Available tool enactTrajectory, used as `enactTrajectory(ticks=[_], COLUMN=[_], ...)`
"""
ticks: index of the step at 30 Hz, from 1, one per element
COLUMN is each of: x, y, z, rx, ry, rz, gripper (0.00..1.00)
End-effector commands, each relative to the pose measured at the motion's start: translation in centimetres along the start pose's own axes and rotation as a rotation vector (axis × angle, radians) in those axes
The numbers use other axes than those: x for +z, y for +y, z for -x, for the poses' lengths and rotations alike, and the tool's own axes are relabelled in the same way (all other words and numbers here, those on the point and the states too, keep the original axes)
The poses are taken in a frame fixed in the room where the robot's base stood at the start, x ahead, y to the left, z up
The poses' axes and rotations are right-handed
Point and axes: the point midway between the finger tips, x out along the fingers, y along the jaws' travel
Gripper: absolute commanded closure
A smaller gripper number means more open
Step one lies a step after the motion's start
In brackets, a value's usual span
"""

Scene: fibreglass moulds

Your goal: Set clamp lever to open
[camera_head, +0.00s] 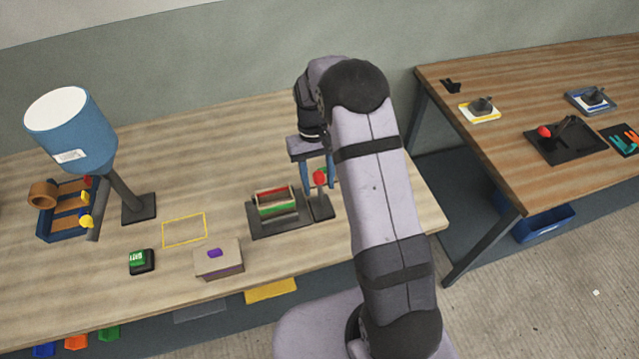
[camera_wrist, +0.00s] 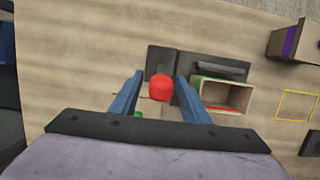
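A lever with a red knob (camera_head: 320,178) stands on a dark base plate (camera_head: 321,208) on the light wooden table. My gripper (camera_head: 319,188) is above it, its two blue fingers pointing down on either side of the knob. In the wrist view the red knob (camera_wrist: 162,88) lies between the spread fingers of my gripper (camera_wrist: 160,76), with gaps visible on both sides. The gripper is open and holds nothing. A small green patch (camera_wrist: 137,114) shows near the knob. The knob hides most of the lever shaft in the wrist view.
A box with red and green edges (camera_head: 276,205) stands left of the lever on a dark plate. A small box with a purple top piece (camera_head: 215,258), a green button (camera_head: 141,261) and a blue lamp (camera_head: 72,130) are farther left. A second table (camera_head: 500,130) stands right.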

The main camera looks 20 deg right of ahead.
Motion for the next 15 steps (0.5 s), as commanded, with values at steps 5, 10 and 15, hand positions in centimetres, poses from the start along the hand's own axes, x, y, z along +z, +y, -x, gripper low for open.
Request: enactTrajectory(ticks=[5,10,15], x=[0.3,0.3,0.1], y=[0.0,0.0,0.0], z=[-0.3,-0.2,1.1], rx=[0.0,0.0,0.0], ry=[-0.01,-0.012,-0.009], rz=[0.0,0.0,0.0], gripper=[0.58,0.58,0.58])
